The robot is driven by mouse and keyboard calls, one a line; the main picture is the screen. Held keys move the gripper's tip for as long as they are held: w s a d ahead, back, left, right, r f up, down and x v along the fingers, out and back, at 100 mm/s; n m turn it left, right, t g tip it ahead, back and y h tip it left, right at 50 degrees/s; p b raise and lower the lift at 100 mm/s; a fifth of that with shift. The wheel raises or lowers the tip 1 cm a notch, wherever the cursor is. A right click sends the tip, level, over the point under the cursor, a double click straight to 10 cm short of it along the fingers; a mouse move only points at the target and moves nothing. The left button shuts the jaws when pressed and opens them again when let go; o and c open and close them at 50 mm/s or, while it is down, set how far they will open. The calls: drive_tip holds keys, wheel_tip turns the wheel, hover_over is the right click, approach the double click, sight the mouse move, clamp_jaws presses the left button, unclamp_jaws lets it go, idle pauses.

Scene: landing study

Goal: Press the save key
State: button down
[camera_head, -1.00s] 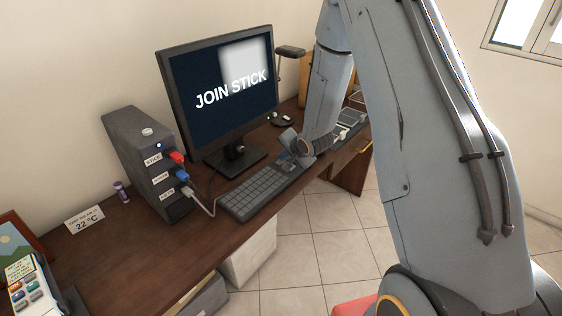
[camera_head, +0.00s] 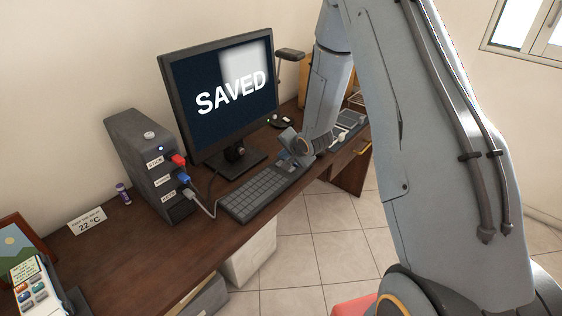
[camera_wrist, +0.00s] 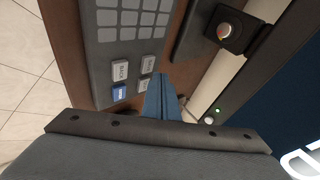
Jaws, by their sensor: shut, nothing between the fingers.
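The dark keyboard (camera_head: 255,195) lies on the desk in front of the monitor. In the wrist view the keyboard (camera_wrist: 102,35) ends in a group of larger labelled keys. One is a blue key (camera_wrist: 119,93) whose label is too small to read surely; beside it are grey keys, one of them a grey key (camera_wrist: 121,72). My gripper (camera_wrist: 161,77) is shut and empty, its fingertips just beside this key group. In the head view its tip is hidden behind my arm at the keyboard's far end. Contact with a key cannot be told. The monitor (camera_head: 215,130) reads "SAVED".
A dark computer case (camera_head: 145,155) with red and blue plugs stands left of the monitor. A card reading 22 °C (camera_head: 88,221), a purple stick (camera_head: 122,193) and a card terminal (camera_head: 35,290) stand further left. The desk front between is clear.

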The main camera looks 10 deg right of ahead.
wheel_tip(320, 180, up, 5)
drive_tip(key=p, duration=0.4)
idle(0.4)
idle(0.6)
drive_tip(key=s+r+n+g, duration=0.2)
drive_tip(key=s+r+n, duration=0.1)
drive_tip(key=s, duration=0.8)
drive_tip(key=s+r+n+g+h+b, duration=0.1)
drive_tip(key=s+r+n+g, duration=0.2)
drive_tip(key=s, duration=0.9)
drive_tip(key=s+r+n+g+h+b, duration=0.1)
drive_tip(key=s+r+n, duration=0.3)
drive_tip(key=s, duration=0.7)
drive_tip(key=shift+s+a+r+n+g, duration=0.25)
drive_tip(key=shift+a+r+n+g, duration=0.2)
drive_tip(key=shift+r+g, duration=0.45)
